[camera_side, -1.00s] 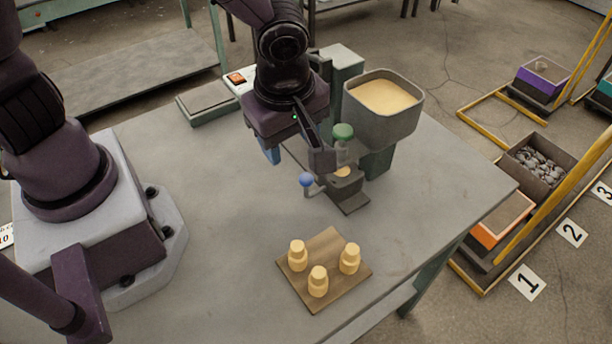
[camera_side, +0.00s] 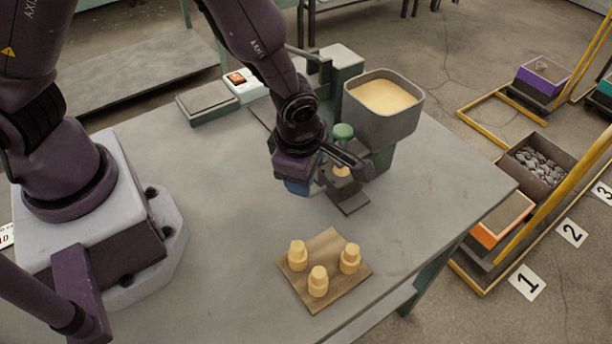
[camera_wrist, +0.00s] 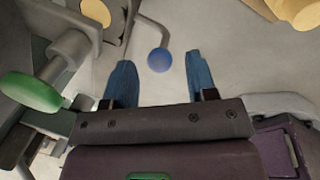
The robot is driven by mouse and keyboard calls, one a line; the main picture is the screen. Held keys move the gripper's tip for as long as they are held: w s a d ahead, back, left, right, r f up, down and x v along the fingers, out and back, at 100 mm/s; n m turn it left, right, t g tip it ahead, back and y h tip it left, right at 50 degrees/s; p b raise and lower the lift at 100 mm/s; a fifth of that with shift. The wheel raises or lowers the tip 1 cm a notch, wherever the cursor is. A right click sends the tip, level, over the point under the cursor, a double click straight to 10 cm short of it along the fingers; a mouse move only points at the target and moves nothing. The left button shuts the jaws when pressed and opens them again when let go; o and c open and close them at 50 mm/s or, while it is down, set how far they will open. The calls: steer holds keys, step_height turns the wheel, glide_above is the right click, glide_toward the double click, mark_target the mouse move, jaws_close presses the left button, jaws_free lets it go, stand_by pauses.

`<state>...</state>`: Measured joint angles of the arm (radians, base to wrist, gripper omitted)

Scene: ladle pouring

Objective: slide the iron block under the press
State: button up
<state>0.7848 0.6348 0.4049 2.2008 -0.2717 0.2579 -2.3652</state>
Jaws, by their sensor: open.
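The iron block (camera_side: 341,185), dark with a tan-filled round opening, sits at the foot of the hopper stand; its tan top (camera_wrist: 97,10) shows in the wrist view. A bent rod with a blue ball knob (camera_wrist: 158,60) reaches out from it. A shaft with a green knob (camera_side: 343,131), seemingly the press handle, stands close by; it also shows in the wrist view (camera_wrist: 30,90). My gripper (camera_wrist: 161,76) is open, its blue fingers on either side of the blue knob, with gaps showing. In the side view my gripper (camera_side: 297,187) hides that knob.
A hopper of tan powder (camera_side: 384,97) rises just behind the block. A wooden board (camera_side: 325,293) with several tan moulded pieces lies in front. A scale (camera_side: 205,101) stands at the back left. The table (camera_side: 215,215) is clear left of my gripper.

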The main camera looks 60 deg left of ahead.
steer(key=shift+w+a+f, duration=0.1)
steer(key=shift+w+f, duration=0.05)
steer(key=shift+f, duration=0.5)
steer(key=shift+w+a+f, duration=0.1)
steer(key=shift+f, duration=0.5)
jaws_close()
steer(key=a, duration=1.3)
steer(key=shift+a, duration=0.25)
jaws_free()
step_height(320, 180, up, 8)
steer(key=s, duration=0.1)
steer(key=shift+s+d+f, duration=0.15)
steer(key=shift+d+f, duration=0.1)
steer(key=shift+d, duration=0.2)
